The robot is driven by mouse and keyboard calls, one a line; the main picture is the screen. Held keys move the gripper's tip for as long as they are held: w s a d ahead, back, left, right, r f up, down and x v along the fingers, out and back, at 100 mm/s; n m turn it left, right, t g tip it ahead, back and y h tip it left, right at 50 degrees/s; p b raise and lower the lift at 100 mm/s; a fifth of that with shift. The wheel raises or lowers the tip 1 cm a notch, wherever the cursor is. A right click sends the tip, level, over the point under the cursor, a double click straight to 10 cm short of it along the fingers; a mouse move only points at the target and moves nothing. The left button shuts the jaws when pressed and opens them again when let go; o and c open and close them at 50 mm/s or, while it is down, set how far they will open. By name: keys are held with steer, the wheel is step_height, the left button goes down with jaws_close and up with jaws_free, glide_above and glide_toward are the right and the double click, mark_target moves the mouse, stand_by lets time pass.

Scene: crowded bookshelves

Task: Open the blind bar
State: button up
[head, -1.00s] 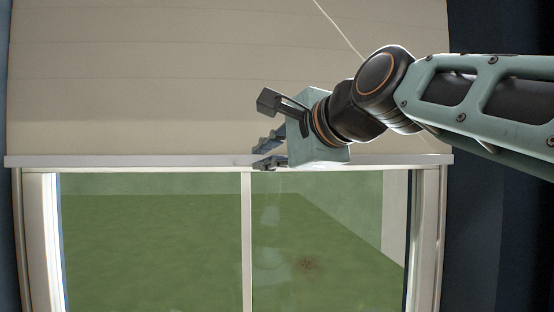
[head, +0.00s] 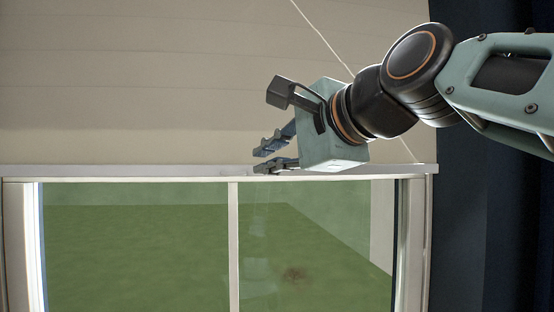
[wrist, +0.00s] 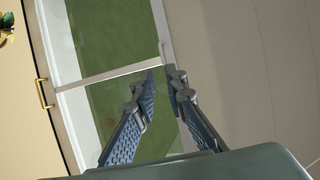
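The blind bar (head: 110,171) is a pale horizontal strip along the lower edge of the lowered cream blind (head: 150,80). It also shows in the wrist view (wrist: 161,22), running down between my fingertips. My gripper (head: 258,161) is at the bar, just right of the window's middle post in the head view. Its two fingers are apart, one higher and one lower. In the wrist view my gripper (wrist: 160,72) has a finger on either side of the bar's line, with a narrow gap between the tips. I cannot tell whether either finger touches the bar.
Below the bar is the window (head: 130,250) with a white middle post (head: 233,240) and green ground outside. A thin cord (head: 322,40) slants across the blind behind my arm. A dark curtain (head: 480,230) hangs at right. A brass handle (wrist: 43,93) shows on a cream surface.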

stand_by(0.6)
steer(key=s+d+f+n+g+h+p, duration=0.1)
steer(key=s+d+f+n+h+p, duration=0.1)
steer(key=d+f, duration=0.3)
steer(key=s+d+f+n+g+h+p, duration=0.2)
steer(key=s+d+f+n+h+p, duration=0.1)
steer(key=f, duration=1)
steer(key=shift+s+d+n+h+p, duration=0.15)
steer(key=shift+d+n+h+p, duration=0.35)
steer(key=shift+d, duration=0.7)
steer(key=s+d+f+n+g+h+p, duration=0.1)
steer(key=s+d+f, duration=0.1)
steer(key=s+f, duration=0.1)
steer(key=s+d+f+n+g+h+p, duration=0.1)
steer(key=s+d+f+n, duration=0.1)
steer(key=f, duration=0.4)
steer(key=s+d+f+n+g+h+p, duration=0.1)
steer(key=s+d+f+n, duration=0.1)
steer(key=s+d+f, duration=0.2)
steer(key=shift+s+f, duration=0.5)
steer(key=shift+f, duration=0.15)
steer(key=shift+c, duration=0.6)
steer(key=shift+s+d+f, duration=0.15)
steer(key=shift+s+f, duration=0.1)
steer(key=shift+f, duration=0.05)
jaws_close()
steer(key=shift+f+n, duration=0.1)
steer(key=shift+n, duration=0.2)
